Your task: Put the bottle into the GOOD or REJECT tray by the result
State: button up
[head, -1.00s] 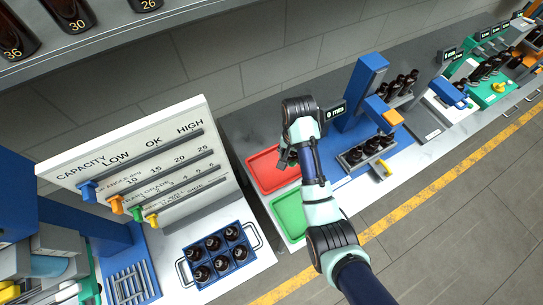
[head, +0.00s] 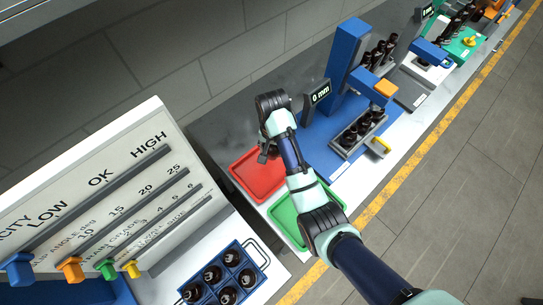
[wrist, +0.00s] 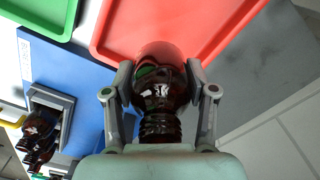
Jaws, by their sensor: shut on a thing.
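My gripper (wrist: 160,92) is shut on a dark amber bottle (wrist: 160,90), its ribbed neck toward my wrist. In the wrist view the bottle overlaps the near edge of the red tray (wrist: 215,45); its height above the tray cannot be told. The green tray (wrist: 45,12) is at the upper left there. In the head view my gripper (head: 267,153) is at the back part of the red tray (head: 262,195), and the bottle is hidden. The green tray (head: 284,222) lies in front, partly behind my arm. Both trays look empty where visible.
A blue station with a "0 mm" display (head: 320,94) and a rack of bottles (head: 342,153) stands right of the trays. A capacity board (head: 70,195) with sliders is at the left. A blue crate (head: 238,291) holds several bottles at the front.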

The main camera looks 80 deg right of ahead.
notch_tip(320, 180, down, 8)
jog(key=shift+f, duration=0.1)
dwell(0.4)
jog(key=o, duration=1.2)
jog(key=shift+f, duration=0.1)
notch_tip(320, 180, up, 12)
jog(key=p, duration=0.3)
jog(key=shift+r+p, duration=0.25)
jog(key=shift+p, duration=0.05)
jog(key=shift+f, duration=0.1)
